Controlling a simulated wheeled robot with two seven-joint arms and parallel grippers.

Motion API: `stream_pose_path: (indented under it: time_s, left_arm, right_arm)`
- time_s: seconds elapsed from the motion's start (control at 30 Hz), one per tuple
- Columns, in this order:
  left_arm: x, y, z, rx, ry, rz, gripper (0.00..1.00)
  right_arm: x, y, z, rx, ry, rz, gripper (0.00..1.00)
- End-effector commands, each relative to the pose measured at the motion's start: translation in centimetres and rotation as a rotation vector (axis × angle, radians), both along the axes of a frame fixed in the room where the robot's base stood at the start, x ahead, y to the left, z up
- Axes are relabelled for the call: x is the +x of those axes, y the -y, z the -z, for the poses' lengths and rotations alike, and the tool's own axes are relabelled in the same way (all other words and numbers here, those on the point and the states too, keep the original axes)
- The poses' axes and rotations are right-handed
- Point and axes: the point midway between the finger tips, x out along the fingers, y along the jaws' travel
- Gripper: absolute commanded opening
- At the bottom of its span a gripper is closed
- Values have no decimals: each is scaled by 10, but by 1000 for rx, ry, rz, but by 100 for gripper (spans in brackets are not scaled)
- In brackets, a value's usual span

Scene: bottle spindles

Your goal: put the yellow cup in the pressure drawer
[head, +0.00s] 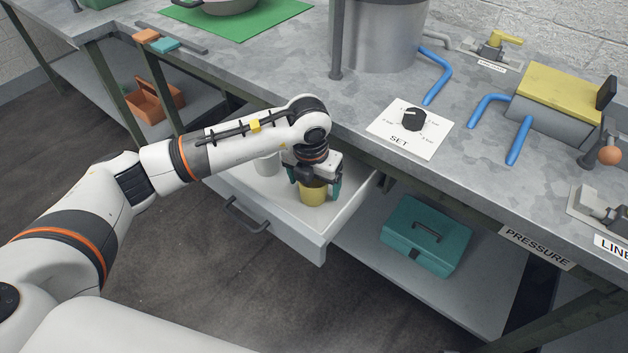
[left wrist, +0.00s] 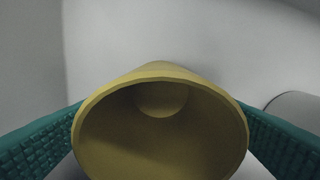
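The yellow cup (head: 313,194) is inside the open white drawer (head: 290,234) under the bench, upright. My left gripper (head: 314,188) reaches down into the drawer with its teal fingers on either side of the cup. In the left wrist view the cup's open mouth (left wrist: 160,130) fills the middle, and both fingers meet its sides; the fingertips are hidden behind it. I cannot tell whether the cup's base touches the drawer floor. A PRESSURE label (head: 537,247) is on the bench edge, right of the drawer. My right gripper is not in view.
A pale cup (head: 267,164) stands in the drawer, left of the yellow one. A teal toolbox (head: 427,236) sits on the shelf right of the drawer. The bench edge and SET dial plate (head: 420,140) are close above the drawer. An orange box (head: 155,101) is on the left shelf.

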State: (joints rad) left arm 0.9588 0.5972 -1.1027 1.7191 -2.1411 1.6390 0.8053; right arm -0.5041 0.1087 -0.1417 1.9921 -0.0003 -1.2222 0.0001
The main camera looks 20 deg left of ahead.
Motion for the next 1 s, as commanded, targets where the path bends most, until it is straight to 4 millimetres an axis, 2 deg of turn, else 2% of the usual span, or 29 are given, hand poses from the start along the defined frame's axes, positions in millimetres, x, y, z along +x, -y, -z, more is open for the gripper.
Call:
stream_pose_path:
  time_s: [0.2, 0.27, 0.7, 0.83, 1.0]
  left_arm:
    - [0, 0, -2, 0, 0, 0, 86]
    - [0, 0, -6, 0, 1, 0, 86]
    - [-10, -1, -97, 0, 4, 1, 86]
    - [-13, -2, -113, 0, 2, 0, 86]
    - [-14, -2, -121, 0, 0, 0, 86]
  right_arm:
    - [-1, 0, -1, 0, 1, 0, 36]
    - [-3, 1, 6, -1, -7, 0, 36]
    - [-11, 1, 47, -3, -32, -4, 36]
    - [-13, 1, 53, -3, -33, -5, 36]
    - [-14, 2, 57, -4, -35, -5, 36]
